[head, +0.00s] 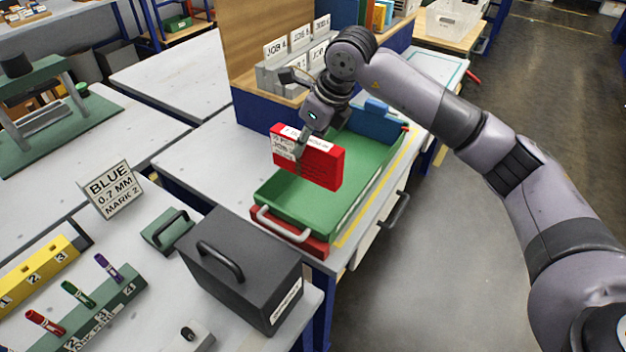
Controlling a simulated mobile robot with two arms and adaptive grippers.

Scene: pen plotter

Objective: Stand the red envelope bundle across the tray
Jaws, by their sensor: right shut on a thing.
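The red envelope bundle (322,165) is a red block with white labels on its left part and top. My right gripper (301,146) is shut on its left part and holds it upright over the green tray (345,205). The bundle's lower edge appears above the tray floor; I cannot tell whether it touches anything. The tray has a white handle at its near end. A blue block (377,121) stands at the tray's far end. My left gripper is not in view.
A dark grey box (240,268) with a handle stands at the front, near the tray. Behind the tray is a wooden rack (262,70) with job cards. A sign (110,190) and a pen holder (105,312) are at the left. Floor is open at the right.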

